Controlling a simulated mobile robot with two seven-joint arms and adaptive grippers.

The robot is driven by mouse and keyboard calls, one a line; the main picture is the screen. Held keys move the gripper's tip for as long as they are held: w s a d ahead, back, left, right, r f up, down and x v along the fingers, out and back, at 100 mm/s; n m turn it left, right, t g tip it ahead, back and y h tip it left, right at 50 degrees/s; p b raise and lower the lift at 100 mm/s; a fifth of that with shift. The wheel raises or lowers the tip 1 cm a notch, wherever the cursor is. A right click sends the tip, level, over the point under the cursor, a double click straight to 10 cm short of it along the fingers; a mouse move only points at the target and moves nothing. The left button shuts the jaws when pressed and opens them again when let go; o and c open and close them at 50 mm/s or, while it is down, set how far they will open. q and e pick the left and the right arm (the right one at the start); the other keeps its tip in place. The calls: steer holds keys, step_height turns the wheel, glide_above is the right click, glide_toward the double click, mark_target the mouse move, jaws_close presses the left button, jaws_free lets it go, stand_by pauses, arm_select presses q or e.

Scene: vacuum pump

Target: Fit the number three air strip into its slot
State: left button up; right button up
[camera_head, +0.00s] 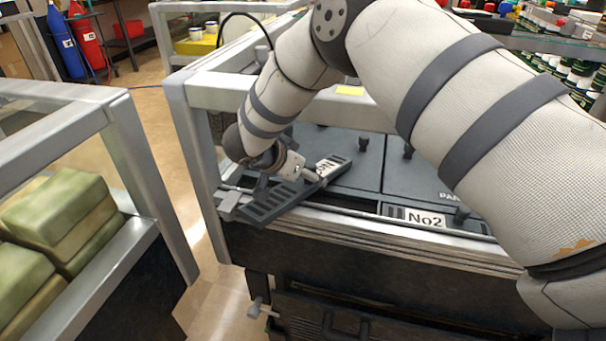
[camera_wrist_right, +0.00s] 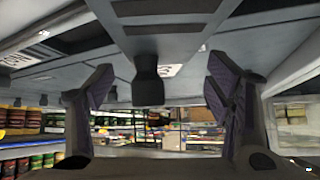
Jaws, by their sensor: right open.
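A dark grey slotted strip (camera_head: 268,208) with a white "No" label lies askew across the front left corner of the pump top, in the head view; its number is not legible. My right gripper (camera_head: 287,180) is over this strip. In the wrist view, the fingers of my right gripper (camera_wrist_right: 160,100) are apart. A dark knob (camera_wrist_right: 148,82) on the slotted strip (camera_wrist_right: 165,35) shows between them, apart from both fingers. A strip labelled No2 (camera_head: 425,217) lies along the pump's front edge. The slot under the askew strip is mostly hidden. My left gripper is out of view.
The pump top (camera_head: 350,180) carries dark panels with upright knobs. A light metal frame (camera_head: 180,110) rises at its left and back. A bench with green blocks (camera_head: 60,215) stands at the left, across a narrow floor gap.

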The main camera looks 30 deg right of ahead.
mark_target(255, 214)
steer(key=v, duration=0.4)
steer(key=shift+r, duration=0.5)
steer(key=s+a, duration=0.1)
steer(key=a, duration=0.3)
steer(key=s+a, duration=0.2)
steer(key=a, duration=0.2)
steer(key=s+a, duration=0.1)
steer(key=a, duration=0.3)
steer(key=shift+s+r, duration=0.1)
steer(key=shift+s, duration=0.1)
